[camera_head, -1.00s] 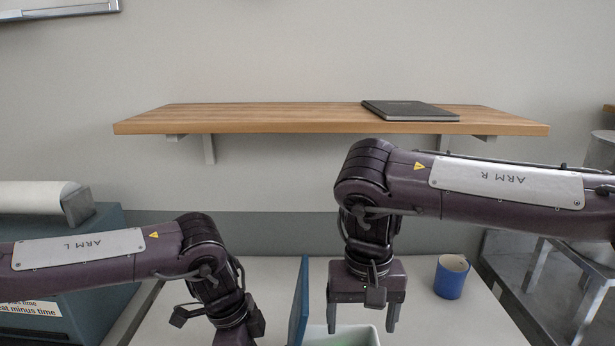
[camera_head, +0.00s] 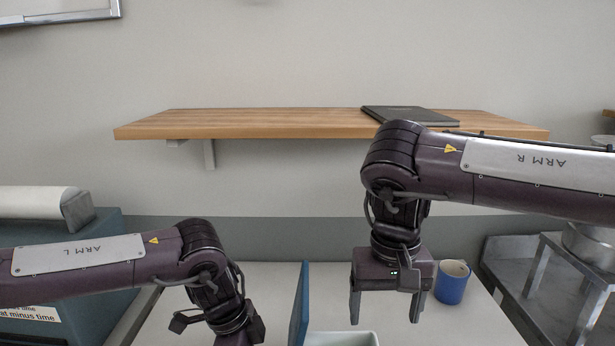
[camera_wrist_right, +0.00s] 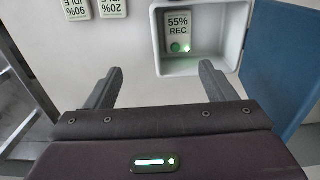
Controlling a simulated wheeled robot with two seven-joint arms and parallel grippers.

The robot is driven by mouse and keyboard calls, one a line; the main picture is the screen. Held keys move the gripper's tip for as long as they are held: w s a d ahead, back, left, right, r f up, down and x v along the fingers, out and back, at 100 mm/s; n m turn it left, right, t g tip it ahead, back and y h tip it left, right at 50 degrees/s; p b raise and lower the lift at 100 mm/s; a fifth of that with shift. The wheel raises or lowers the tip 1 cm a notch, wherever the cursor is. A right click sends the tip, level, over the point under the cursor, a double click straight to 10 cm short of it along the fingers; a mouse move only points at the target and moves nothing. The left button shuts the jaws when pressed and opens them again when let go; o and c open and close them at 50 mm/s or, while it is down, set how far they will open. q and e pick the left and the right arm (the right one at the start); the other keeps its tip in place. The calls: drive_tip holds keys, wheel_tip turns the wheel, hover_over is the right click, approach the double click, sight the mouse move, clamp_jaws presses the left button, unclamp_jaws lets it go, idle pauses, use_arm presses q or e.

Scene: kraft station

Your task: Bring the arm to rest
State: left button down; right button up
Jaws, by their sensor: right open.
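My right gripper (camera_head: 385,308) hangs pointing down above the white table, left of a blue mug. Its two fingers are spread with nothing between them. In the right wrist view the same gripper (camera_wrist_right: 160,90) is open and empty, above the table. My left arm comes in from the left, and its wrist points down at the bottom of the head view. The left fingertips are below the picture edge, so the left jaws do not show.
A blue mug (camera_head: 452,282) stands right of my right gripper. A white tray (camera_wrist_right: 206,65) holds a block reading 55% REC (camera_wrist_right: 178,32). A blue upright panel (camera_head: 299,305) stands between the arms. A wooden shelf (camera_head: 250,124) bears a dark notebook (camera_head: 408,115).

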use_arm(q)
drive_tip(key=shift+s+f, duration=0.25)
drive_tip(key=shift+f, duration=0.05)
use_arm(e)
drive_tip(key=d+r, duration=0.3)
drive_tip(key=d, duration=0.6)
drive_tip(key=shift+r, duration=0.3)
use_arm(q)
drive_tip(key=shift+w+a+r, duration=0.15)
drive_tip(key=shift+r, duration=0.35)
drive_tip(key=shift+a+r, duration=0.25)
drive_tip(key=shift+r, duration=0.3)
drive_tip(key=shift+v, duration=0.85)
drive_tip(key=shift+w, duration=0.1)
